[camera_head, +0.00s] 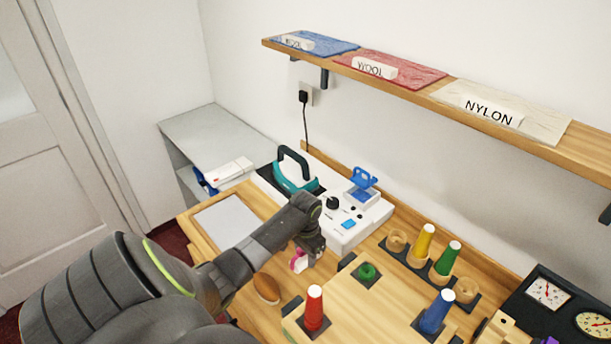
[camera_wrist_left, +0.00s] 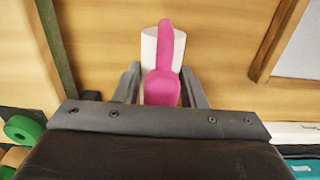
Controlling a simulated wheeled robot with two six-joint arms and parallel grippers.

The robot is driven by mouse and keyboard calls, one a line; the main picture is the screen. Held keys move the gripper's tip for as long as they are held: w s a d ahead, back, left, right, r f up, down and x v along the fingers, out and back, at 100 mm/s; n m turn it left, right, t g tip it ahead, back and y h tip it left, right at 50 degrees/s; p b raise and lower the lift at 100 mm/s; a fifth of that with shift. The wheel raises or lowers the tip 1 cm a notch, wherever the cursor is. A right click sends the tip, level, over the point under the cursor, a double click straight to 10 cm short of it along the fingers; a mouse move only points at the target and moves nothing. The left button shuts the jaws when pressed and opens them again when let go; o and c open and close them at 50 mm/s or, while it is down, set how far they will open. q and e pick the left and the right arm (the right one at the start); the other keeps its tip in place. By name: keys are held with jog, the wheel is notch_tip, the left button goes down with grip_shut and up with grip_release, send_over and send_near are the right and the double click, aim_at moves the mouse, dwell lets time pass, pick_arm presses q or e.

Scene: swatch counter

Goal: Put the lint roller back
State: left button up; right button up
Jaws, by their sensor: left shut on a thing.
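The lint roller (camera_head: 298,262) has a pink handle and a white roll. In the head view it shows beneath my left gripper (camera_head: 308,258), low over the wooden counter and partly hidden by the gripper. In the left wrist view the lint roller (camera_wrist_left: 163,60) lies between the two fingers of my left gripper (camera_wrist_left: 162,88), which is shut on it. I cannot tell whether the roller touches the counter. My right gripper is not in view.
An oval wooden brush (camera_head: 266,288) lies close by. Colored cones, including a red one (camera_head: 314,308), and a green ring (camera_head: 367,271) stand to the right. A grey panel (camera_head: 228,221) lies left.

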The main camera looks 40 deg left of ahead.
pick_arm(q)
jog(key=o, duration=0.5)
jog(key=shift+f, duration=0.1)
jog(key=o, duration=0.4)
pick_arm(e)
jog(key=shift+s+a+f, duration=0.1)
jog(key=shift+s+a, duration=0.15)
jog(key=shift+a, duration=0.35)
pick_arm(q)
jog(key=shift+o, duration=0.2)
jog(key=shift+r, duration=0.6)
notch_tip(320, 180, up, 11)
jog(key=shift+r+b, duration=0.1)
jog(key=shift+b, duration=0.95)
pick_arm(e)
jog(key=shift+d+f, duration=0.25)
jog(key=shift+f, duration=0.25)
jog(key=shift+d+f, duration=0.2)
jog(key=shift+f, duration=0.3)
